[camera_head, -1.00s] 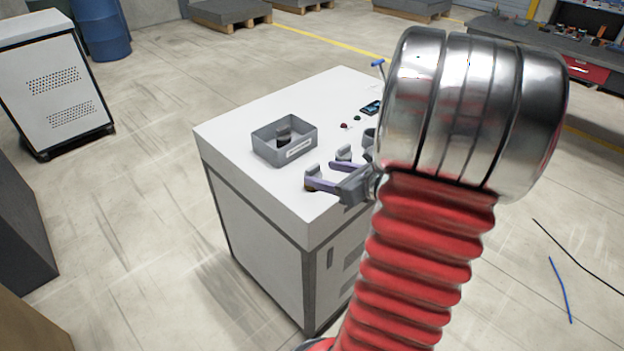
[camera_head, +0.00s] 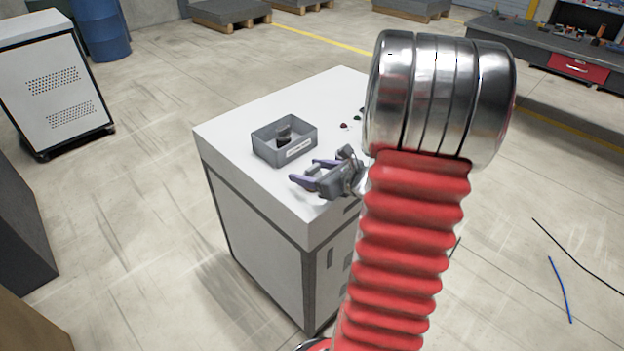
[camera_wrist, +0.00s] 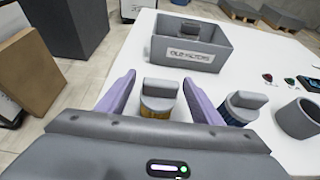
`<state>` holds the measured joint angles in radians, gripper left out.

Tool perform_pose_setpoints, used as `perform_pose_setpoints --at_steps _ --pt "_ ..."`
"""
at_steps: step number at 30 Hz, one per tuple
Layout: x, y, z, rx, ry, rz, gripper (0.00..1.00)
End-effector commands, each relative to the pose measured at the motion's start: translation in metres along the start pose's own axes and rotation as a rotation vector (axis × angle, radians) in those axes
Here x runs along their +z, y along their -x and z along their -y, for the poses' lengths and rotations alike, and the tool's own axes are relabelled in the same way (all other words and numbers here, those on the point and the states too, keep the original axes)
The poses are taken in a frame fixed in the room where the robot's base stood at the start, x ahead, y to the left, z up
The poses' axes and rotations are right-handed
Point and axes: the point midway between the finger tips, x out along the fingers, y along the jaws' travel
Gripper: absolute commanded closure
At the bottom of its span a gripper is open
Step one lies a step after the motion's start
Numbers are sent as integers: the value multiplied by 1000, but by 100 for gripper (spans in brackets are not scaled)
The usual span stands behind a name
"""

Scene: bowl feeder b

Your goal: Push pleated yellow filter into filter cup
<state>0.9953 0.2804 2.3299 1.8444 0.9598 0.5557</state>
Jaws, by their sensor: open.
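The pleated yellow filter (camera_wrist: 158,103) stands upright on the white table top (camera_wrist: 130,45) in the wrist view, with a grey handle on top and yellow pleats below. My gripper (camera_wrist: 158,78) is open, with one purple finger left and one right of this filter; I cannot tell whether they touch it. In the head view my gripper (camera_head: 304,171) is over the near part of the table, and the yellow filter cannot be made out. A grey round cup (camera_wrist: 299,118), likely the filter cup, stands farther right in the wrist view. It is hidden in the head view.
A blue-pleated filter (camera_wrist: 241,107) with a grey handle stands just right of my right finger. A grey open bin (camera_wrist: 188,62) labelled OLD FILTERS holds a dark filter (camera_head: 283,133). Small red and green pieces (camera_head: 344,125) lie behind. The table's left part is clear.

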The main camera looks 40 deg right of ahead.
Motion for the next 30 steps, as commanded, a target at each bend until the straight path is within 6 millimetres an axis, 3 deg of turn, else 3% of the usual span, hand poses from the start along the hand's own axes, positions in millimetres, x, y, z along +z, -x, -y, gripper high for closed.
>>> perform_pose_setpoints --at_steps 6,23,30 --pt "0 -23 -1 2 -1 -1 40" --pt "0 -24 -1 1 0 0 40" --pt "0 -24 -1 1 0 0 56"
